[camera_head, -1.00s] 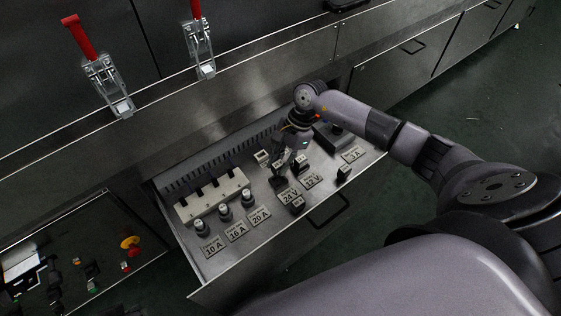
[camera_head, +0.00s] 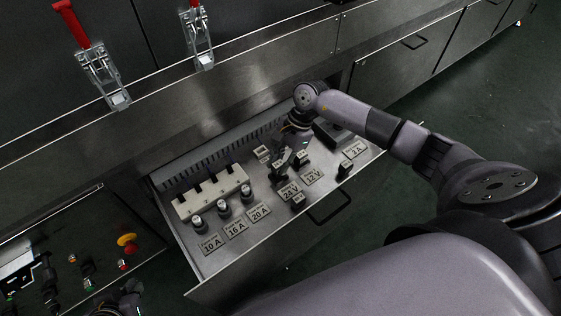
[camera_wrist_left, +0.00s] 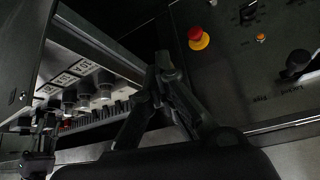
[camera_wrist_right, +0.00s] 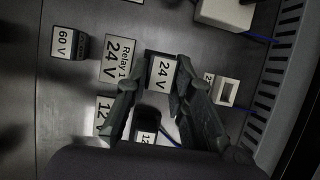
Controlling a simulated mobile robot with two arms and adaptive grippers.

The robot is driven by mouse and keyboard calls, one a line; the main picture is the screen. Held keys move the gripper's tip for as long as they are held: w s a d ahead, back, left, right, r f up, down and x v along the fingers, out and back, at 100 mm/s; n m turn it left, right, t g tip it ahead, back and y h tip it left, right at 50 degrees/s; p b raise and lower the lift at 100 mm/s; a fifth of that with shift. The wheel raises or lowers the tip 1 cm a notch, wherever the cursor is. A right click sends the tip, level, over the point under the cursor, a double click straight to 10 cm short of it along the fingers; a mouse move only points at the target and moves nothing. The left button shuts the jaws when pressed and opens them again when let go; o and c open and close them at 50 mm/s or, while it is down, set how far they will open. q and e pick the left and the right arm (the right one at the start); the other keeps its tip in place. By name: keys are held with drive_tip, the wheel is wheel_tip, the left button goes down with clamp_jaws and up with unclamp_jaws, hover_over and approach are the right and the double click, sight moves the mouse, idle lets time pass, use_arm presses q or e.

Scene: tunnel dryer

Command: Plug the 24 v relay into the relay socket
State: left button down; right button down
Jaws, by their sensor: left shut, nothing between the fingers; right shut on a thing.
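The 24 V relay (camera_wrist_right: 161,72) is a dark block with a white top label. My right gripper (camera_wrist_right: 155,88) is shut on it in the right wrist view. In the head view this gripper (camera_head: 279,174) is low over the drawer; whether the relay touches the drawer floor I cannot tell. The relay socket (camera_wrist_right: 228,92), a small white block with a dark opening, lies to the relay's right in the right wrist view; it also shows in the head view (camera_head: 262,152). My left gripper (camera_wrist_left: 165,62) is shut and empty, at the lower left of the head view (camera_head: 131,296).
The 12 V relay (camera_wrist_right: 146,136) is close beside my right gripper. The 60 V relay (camera_wrist_right: 72,43) stands farther left, past the 24 V label plate (camera_wrist_right: 118,57). A white fuse block (camera_head: 213,190) is left of the socket. A red emergency button (camera_wrist_left: 198,38) faces my left gripper.

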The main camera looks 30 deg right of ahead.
use_arm(q)
drive_tip(key=shift+w, duration=0.1)
idle(0.3)
drive_tip(key=shift+w+d+r+t, duration=0.2)
drive_tip(key=shift+w+t, duration=0.05)
drive_tip(key=shift+w, duration=0.15)
drive_tip(key=shift+w+d+r+t, duration=0.15)
drive_tip(key=shift+w+r+t, duration=0.1)
drive_tip(key=shift+w, duration=0.15)
drive_tip(key=shift+w, duration=0.1)
idle(0.4)
drive_tip(key=shift+w+d+r+t+b, duration=0.25)
drive_tip(key=shift+w+r+t+b, duration=0.15)
drive_tip(key=shift+w, duration=0.25)
drive_tip(key=shift+h, duration=0.3)
drive_tip(key=shift+w+d+r+t, duration=0.25)
drive_tip(key=shift+w+r+t, duration=0.4)
drive_tip(key=shift+w, duration=0.25)
drive_tip(key=shift+w+d+r+b, duration=0.15)
drive_tip(key=shift+w+b, duration=0.05)
drive_tip(key=shift+b, duration=0.1)
use_arm(e)
drive_tip(key=shift+f, duration=0.1)
idle(0.3)
use_arm(q)
drive_tip(key=shift+w+d+r+t, duration=0.1)
drive_tip(key=shift+w+r+t, duration=0.05)
drive_tip(key=shift+t, duration=0.2)
use_arm(e)
drive_tip(key=shift+f, duration=0.1)
